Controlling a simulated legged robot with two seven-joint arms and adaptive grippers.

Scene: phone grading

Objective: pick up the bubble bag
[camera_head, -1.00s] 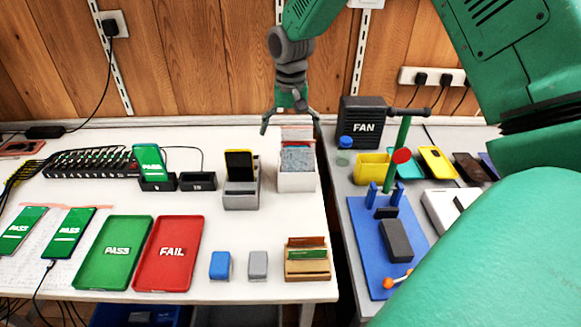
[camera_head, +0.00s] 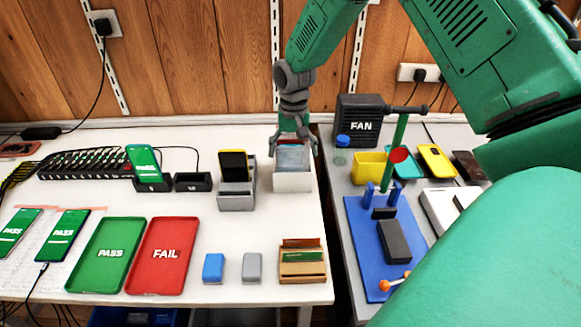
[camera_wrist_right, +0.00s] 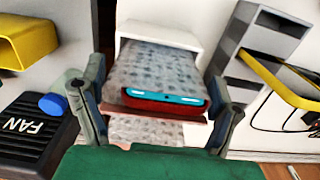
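A translucent grey bubble bag (camera_head: 292,157) stands in a white open box (camera_head: 293,183) at the back right of the white table. In the right wrist view the bubble bag (camera_wrist_right: 155,72) shows its bubble pattern, with a red, teal-edged item (camera_wrist_right: 165,98) at its near end. More bubble wrap shows below it. My right gripper (camera_head: 294,148) points down over the box, its fingers apart on either side of the bag. In the wrist view the right gripper (camera_wrist_right: 157,108) has clear gaps to the bag and holds nothing. My left gripper is out of view.
A grey stand (camera_head: 237,194) with a yellow-edged phone is left of the box. The black FAN unit (camera_head: 360,120) and yellow bin (camera_head: 370,164) are to the right, across the table gap. Green PASS (camera_head: 107,256) and red FAIL (camera_head: 163,256) trays lie in front.

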